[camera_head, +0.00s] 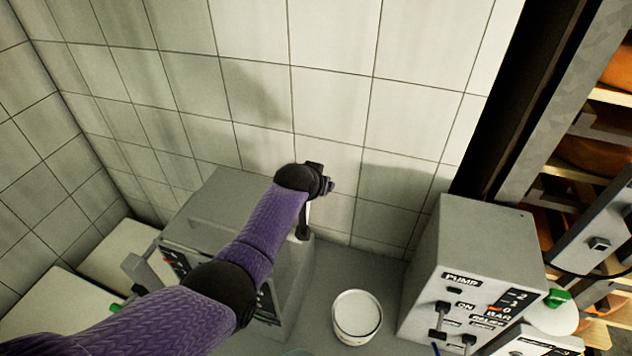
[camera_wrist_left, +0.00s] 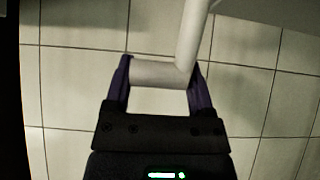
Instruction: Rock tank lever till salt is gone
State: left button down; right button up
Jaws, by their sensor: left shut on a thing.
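My left arm reaches across the head view to the lever (camera_head: 304,219) at the right end of the grey tank (camera_head: 222,205), by the tiled wall. My left gripper (camera_head: 324,184) is shut on the lever's handle; its jaws are small and partly hidden by the wrist there. In the left wrist view, the left gripper (camera_wrist_left: 160,84) has a finger at each end of the pale cylindrical handle (camera_wrist_left: 158,73), and the lever's rod runs up from it. My arm hides much of the tank's front. Salt cannot be made out for certain. My right gripper is not in view.
A round white container (camera_head: 357,317) stands on the grey surface right of the tank. A grey pump box (camera_head: 470,258) with switches and labels stands farther right. A shelf rack with brown wheels (camera_head: 590,160) is at the right edge. Tiled wall closes the back.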

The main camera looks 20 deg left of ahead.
pick_arm(q)
jog(key=shift+d, duration=0.1)
jog(key=shift+c, duration=1.5)
grip_release()
jog(key=o, duration=0.3)
jog(key=shift+w+d+f, duration=0.1)
jog(key=shift+w+d, duration=0.05)
jog(key=shift+w, duration=0.05)
jog(key=shift+s, duration=0.1)
jog(key=shift+s+r, duration=0.15)
jog(key=shift+r, duration=0.15)
jog(key=p+v, duration=0.4)
jog(key=v, duration=0.5)
jog(key=shift+s, duration=0.15)
